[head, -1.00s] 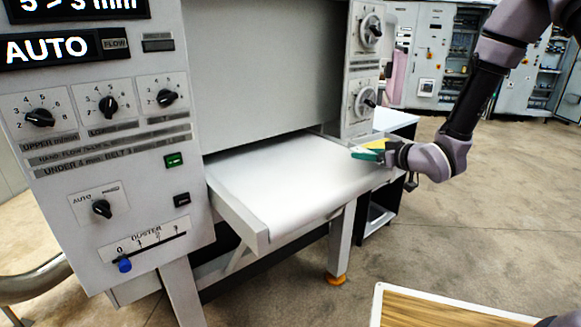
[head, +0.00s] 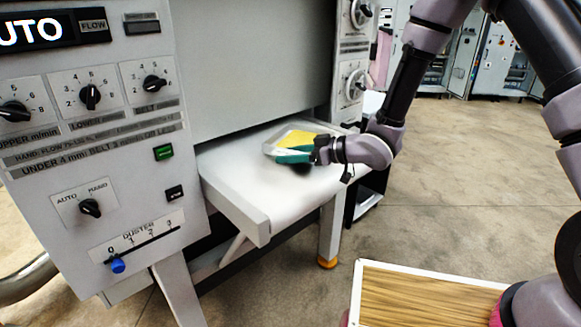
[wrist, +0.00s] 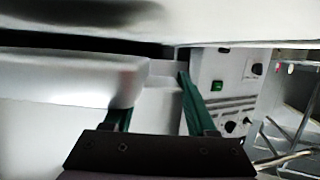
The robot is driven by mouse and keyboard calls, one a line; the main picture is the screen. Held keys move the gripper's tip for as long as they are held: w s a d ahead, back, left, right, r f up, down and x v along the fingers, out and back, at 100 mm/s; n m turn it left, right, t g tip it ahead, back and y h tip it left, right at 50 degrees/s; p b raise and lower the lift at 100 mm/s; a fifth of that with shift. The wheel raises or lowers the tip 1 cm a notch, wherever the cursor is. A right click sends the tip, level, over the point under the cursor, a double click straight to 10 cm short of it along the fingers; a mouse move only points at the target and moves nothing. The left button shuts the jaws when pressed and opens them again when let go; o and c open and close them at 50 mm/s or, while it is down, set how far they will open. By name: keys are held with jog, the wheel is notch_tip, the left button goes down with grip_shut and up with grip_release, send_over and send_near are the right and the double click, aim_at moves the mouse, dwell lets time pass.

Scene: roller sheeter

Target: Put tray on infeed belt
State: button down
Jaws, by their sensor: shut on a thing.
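The tray (head: 268,152) is small and pale with something yellow inside. In the head view it is over the far right part of the white infeed belt (head: 235,175). My gripper (head: 293,155) has green fingers and is shut on the tray's near right side. A dark patch, perhaps a shadow, lies on the belt under the gripper; I cannot tell whether the tray touches the belt. In the wrist view the green fingers (wrist: 158,108) stand on either side of a pale wall, and a large pale shape fills the left.
The machine's control panel (head: 90,150) with knobs and a green button stands left of the belt. A second knob panel (head: 352,85) is at the belt's far right. A white-rimmed wooden surface (head: 362,285) is at the bottom right. Open floor lies to the right.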

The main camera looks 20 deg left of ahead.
aim_at(291, 177)
notch_tip(291, 177, down, 4)
jog(key=shift+r, duration=0.1)
jog(key=shift+c, duration=1)
grip_release()
jog(key=shift+d, duration=0.15)
